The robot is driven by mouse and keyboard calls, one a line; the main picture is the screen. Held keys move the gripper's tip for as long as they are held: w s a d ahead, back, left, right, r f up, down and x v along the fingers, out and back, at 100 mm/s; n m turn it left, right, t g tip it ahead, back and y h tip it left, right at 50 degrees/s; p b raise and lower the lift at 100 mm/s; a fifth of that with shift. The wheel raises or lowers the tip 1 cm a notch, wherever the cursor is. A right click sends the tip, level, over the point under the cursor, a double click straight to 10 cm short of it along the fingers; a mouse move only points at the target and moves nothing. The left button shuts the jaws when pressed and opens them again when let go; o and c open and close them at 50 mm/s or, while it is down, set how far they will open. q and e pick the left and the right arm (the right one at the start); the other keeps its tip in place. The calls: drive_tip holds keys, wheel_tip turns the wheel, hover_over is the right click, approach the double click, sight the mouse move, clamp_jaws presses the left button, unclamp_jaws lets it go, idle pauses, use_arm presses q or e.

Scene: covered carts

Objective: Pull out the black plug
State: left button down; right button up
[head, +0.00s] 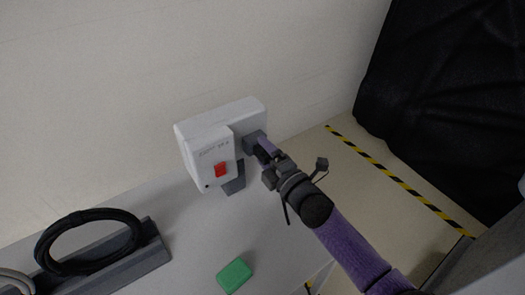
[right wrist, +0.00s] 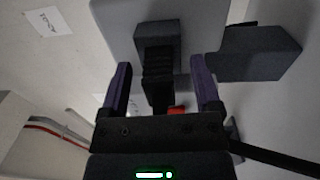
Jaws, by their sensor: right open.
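A white socket box (head: 205,145) with a red switch (head: 221,170) is on the pale wall. In the right wrist view, the black plug (right wrist: 157,72) with a ribbed body sits in a dark socket on the box's face. My right gripper (head: 262,148) reaches the box's right side. In the right wrist view its two purple fingers stand open, one on each side of the plug, with gaps visible. In the head view the gripper and a dark block hide most of the plug. My left gripper is not in view.
A second dark grey block (right wrist: 255,52) juts out right of the fingers in the right wrist view. A coiled black cable (head: 88,240) lies by a grey holder at lower left. A green block (head: 234,276) lies below the box. A black cover (head: 450,90) hangs at right.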

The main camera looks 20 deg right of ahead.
idle(0.5)
clamp_jaws()
idle(1.3)
drive_tip(key=shift+s, duration=0.15)
drive_tip(key=shift+p+v, duration=1.25)
drive_tip(key=shift+v, duration=1.65)
